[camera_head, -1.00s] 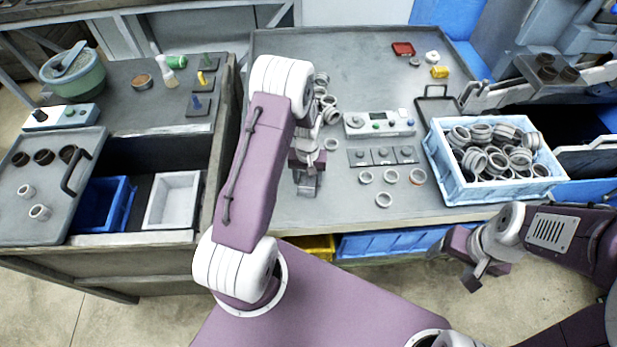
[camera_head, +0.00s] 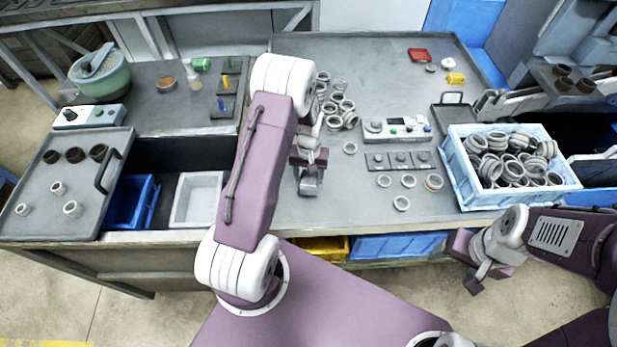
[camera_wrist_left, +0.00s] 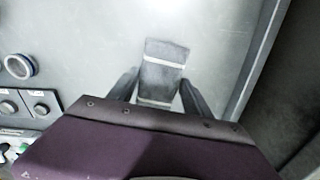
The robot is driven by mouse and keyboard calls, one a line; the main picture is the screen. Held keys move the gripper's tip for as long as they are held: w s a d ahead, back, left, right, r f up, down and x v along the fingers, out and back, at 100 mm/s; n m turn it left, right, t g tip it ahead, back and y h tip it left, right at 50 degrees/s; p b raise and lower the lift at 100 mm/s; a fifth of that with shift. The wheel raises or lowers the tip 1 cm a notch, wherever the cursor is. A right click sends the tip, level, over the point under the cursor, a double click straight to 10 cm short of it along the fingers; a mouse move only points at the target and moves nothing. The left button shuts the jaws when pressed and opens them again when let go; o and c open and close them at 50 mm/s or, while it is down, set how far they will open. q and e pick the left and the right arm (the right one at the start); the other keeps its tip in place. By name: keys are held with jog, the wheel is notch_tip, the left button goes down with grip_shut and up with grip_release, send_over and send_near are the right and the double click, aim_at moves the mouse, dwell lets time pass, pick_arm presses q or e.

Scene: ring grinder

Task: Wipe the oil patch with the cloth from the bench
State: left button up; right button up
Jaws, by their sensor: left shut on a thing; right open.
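My left gripper (camera_head: 309,180) hangs over the front of the grey bench (camera_head: 300,212). It is shut on a grey cloth (camera_wrist_left: 163,72) with pale stripes, which shows between the fingers in the left wrist view. In the head view the cloth is a small grey piece (camera_head: 309,188) below the jaws. My right gripper (camera_head: 480,277) is open and empty in front of the bench, low at the right. I see no oil patch in these views.
A light-blue crate (camera_head: 463,190) full of rings stands at the bench's right. Loose rings (camera_head: 401,203) and a control box (camera_head: 397,130) lie near its middle. A grey tray (camera_head: 40,205) is on the left bench. Bare floor shows at front left, with a yellow marking (camera_head: 45,344).

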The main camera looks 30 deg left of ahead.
pick_arm(q)
jog(key=shift+r+p, duration=0.3)
jog(key=shift+r, duration=0.4)
notch_tip(320, 180, up, 2)
jog(key=shift+r+p, duration=0.1)
jog(key=shift+p, duration=0.85)
jog(key=shift+r+p, duration=0.55)
jog(key=shift+r, duration=0.15)
jog(key=shift+f, duration=0.1)
